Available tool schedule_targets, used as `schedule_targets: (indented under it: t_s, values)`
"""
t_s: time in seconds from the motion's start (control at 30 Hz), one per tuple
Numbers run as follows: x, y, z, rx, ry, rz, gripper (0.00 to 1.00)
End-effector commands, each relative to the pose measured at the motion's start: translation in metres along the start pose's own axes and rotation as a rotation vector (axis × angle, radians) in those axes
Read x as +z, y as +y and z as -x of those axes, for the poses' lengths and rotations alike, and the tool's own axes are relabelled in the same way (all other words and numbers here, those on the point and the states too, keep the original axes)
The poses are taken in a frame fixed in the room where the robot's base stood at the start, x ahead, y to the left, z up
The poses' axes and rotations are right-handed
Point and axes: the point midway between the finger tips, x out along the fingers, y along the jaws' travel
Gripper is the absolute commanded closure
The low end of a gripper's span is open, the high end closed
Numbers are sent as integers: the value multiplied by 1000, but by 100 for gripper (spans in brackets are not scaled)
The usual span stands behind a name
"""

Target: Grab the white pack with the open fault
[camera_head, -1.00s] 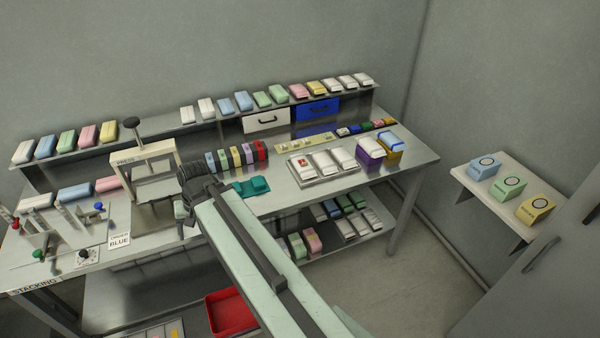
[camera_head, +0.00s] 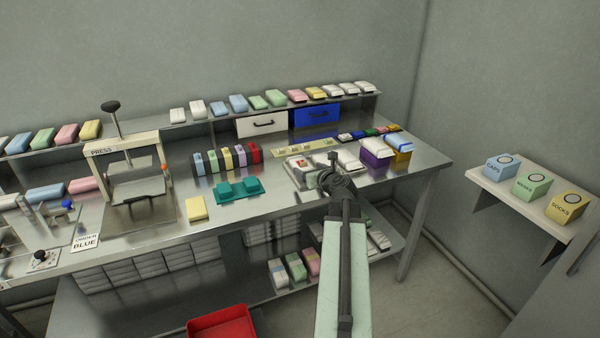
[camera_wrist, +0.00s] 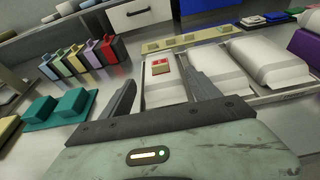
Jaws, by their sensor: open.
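Several white packs lie side by side in a shallow metal tray (camera_wrist: 285,97) on the bench. The leftmost white pack (camera_wrist: 165,93) carries a small red and yellow mark (camera_wrist: 160,66). The middle white pack (camera_wrist: 222,72) and a right white pack (camera_wrist: 268,60) show no such mark. I cannot make out an open end on any of them. My gripper (camera_wrist: 160,74) is open and empty, its fingers pointing toward the marked pack, which shows between them. In the head view my gripper (camera_head: 330,170) is over the tray's front and hides part of the packs.
A purple box (camera_head: 376,160) with a white pack on top stands right. A press (camera_head: 125,170) is further left. A shelf with drawers (camera_head: 262,124) runs behind.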

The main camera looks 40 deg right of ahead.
Motion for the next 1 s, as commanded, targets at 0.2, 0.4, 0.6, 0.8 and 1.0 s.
schedule_targets:
  t_s: [0.2, 0.4, 0.6, 0.8, 1.0]
  values:
    - [-3, 0, -14, 1, 1, 3, 29]
    - [-7, -2, -50, 3, 1, 4, 29]
    - [-5, 0, -56, 2, 1, 4, 29]
    - [-4, 0, -55, 3, 1, 4, 65]
    - [-4, 0, -55, 3, 1, 4, 82]
